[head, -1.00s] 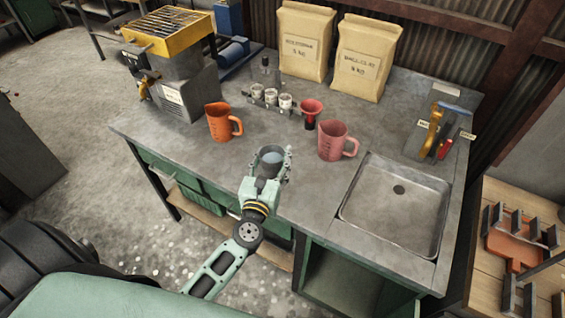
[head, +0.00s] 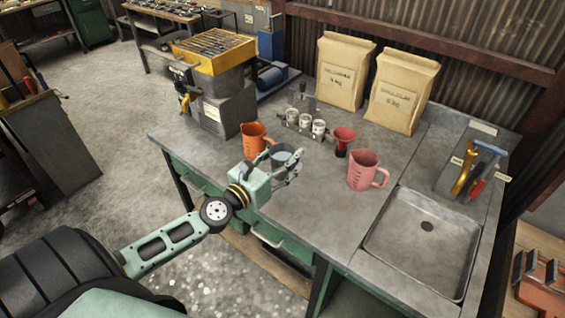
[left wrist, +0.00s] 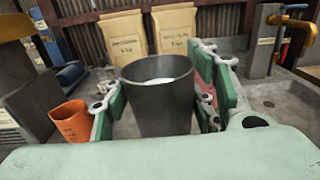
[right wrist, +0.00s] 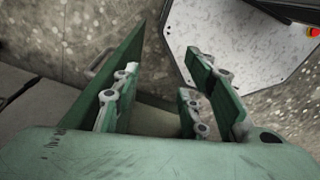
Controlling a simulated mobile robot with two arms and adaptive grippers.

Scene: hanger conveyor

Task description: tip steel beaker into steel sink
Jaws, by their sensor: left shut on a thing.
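My left gripper (head: 279,172) is shut on the grey steel beaker (head: 284,157) and holds it upright over the front part of the bench. In the left wrist view the beaker (left wrist: 158,100) stands between the green finger pads, with pale contents inside. The steel sink (head: 420,245) is set into the right end of the bench, well to the right of the beaker. It looks empty, with a dark drain. My right gripper (right wrist: 160,105) shows only in the right wrist view, open and empty, above the floor.
Small white cups (head: 305,124) sit in a rack. Two paper sacks (head: 402,90) stand behind.

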